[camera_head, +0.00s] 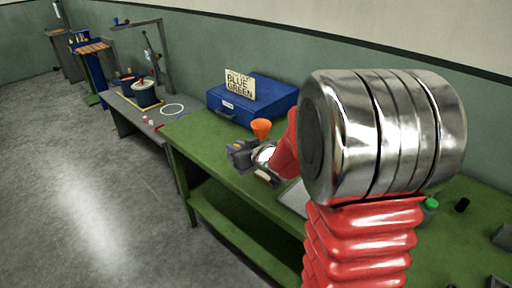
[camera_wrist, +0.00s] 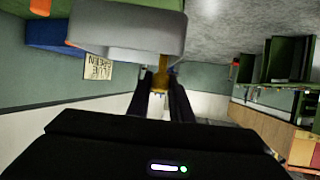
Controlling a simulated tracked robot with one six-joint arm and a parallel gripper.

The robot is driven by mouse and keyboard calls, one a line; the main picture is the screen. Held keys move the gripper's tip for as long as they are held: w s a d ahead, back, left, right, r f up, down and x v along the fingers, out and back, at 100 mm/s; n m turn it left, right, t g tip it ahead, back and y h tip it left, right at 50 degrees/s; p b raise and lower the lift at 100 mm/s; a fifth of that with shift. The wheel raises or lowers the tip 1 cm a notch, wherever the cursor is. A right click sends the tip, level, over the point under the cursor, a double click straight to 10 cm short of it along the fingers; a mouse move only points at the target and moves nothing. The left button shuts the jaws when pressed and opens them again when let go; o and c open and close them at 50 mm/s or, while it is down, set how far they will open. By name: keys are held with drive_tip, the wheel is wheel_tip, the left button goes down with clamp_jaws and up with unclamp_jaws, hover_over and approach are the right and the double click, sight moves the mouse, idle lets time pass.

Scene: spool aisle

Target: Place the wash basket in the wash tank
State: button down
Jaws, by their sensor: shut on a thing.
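My gripper (camera_wrist: 160,92) is shut on a narrow brass-coloured stem (camera_wrist: 162,70) in the wrist view. The stem joins a pale grey, rounded body (camera_wrist: 125,35) that fills the upper middle. I take this held thing to be the wash basket, but its full shape does not show. In the head view my gripper (camera_head: 240,155) is over the green bench, and the held thing cannot be made out clearly there. A dark round vessel (camera_head: 146,98) stands on the grey bench farther left; I cannot tell whether it is the wash tank.
A blue box (camera_head: 278,98) with a "BLUE GREEN" sign (camera_head: 240,85) stands at the back of the green bench (camera_head: 205,140). An orange funnel-shaped thing (camera_head: 261,127) is close beside my gripper. A white ring (camera_head: 172,109) lies on the grey bench. The floor at left is clear.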

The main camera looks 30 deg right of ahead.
drive_tip(key=a+f, duration=0.2)
drive_tip(key=a, duration=0.4)
drive_tip(key=a+f+m+h, duration=0.1)
drive_tip(key=a+f, duration=0.1)
drive_tip(key=a, duration=0.5)
drive_tip(key=shift+f, duration=0.3)
drive_tip(key=shift+s, duration=0.15)
